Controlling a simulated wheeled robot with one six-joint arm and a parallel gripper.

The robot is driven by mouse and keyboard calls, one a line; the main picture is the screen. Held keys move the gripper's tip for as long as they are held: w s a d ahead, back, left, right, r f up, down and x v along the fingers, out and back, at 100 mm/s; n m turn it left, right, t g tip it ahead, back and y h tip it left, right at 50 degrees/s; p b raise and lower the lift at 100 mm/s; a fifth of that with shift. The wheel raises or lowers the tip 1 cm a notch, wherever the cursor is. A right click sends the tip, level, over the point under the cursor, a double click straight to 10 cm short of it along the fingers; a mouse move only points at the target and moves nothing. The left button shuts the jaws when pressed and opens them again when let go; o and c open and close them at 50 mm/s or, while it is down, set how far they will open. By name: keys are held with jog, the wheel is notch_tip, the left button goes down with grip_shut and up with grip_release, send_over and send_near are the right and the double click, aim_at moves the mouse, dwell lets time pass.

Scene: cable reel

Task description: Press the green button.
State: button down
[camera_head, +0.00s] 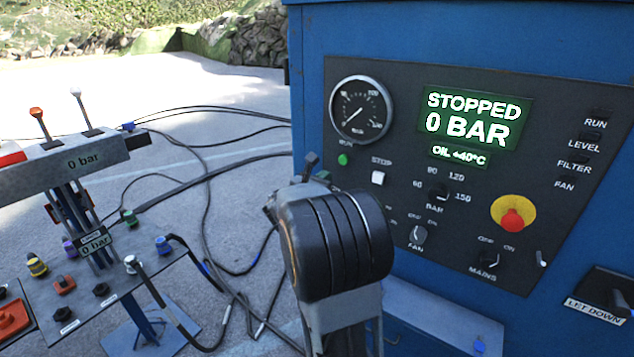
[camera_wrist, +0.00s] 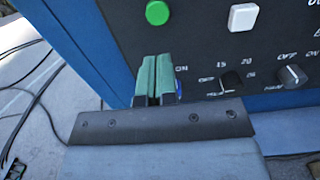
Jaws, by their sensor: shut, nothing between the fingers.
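The green button (camera_head: 343,159) is a small round button on the dark panel of the blue cabinet, under the gauge, beside the white STOP button (camera_head: 378,178). In the wrist view the green button (camera_wrist: 157,12) is at the top, above my gripper's fingertips, with the white button (camera_wrist: 243,17) to its right. My gripper (camera_wrist: 155,60) is shut and empty, its two green-grey fingers side by side in front of the panel below the green button. Contact with the panel cannot be told. In the head view my arm hides the panel's lower left, and the fingers are mostly hidden.
The display (camera_head: 474,118) reads STOPPED, 0 BAR. A red and yellow emergency knob (camera_head: 512,219), a FAN knob (camera_head: 418,234) and a pressure knob (camera_head: 438,192) are on the same panel. A grey lever stand (camera_head: 66,162) is at left. Black cables (camera_head: 205,215) lie on the ground.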

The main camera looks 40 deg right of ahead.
aim_at(338, 168)
jog(key=p+x, duration=0.1)
jog(key=x, duration=0.6)
jog(key=shift+d+p, duration=0.3)
jog(key=shift+p, duration=0.1)
jog(key=shift+w, duration=0.15)
